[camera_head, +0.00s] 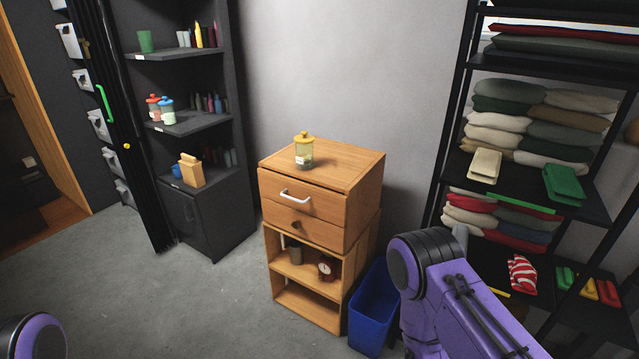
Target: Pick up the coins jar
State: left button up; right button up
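A small glass jar with a yellow lid (304,150) stands upright on top of the wooden cabinet (350,162), near its left back part. It has a pale label and dark contents at the bottom; I cannot tell if these are coins. Two similar jars, one with a red lid (154,107) and one with a blue lid (167,111), stand side by side on the middle shelf of the dark unit at left. My purple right arm shows at lower right and a bit of my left arm at lower left. Neither gripper's fingers are in view.
A blue bin (372,308) stands on the floor right of the wooden cabinet. The cabinet's drawer has a white handle (294,196). A black rack with folded cloths (497,120) stands at right. Grey floor (170,290) is open at left front.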

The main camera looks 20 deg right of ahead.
aim_at(305, 157)
jog(key=z, duration=0.1)
jog(key=k, duration=0.4)
jog(key=u, duration=0.55)
jog(key=i, duration=2.45)
jog(key=z, duration=3.2)
jog(key=k, duration=0.3)
jog(key=u, duration=0.35)
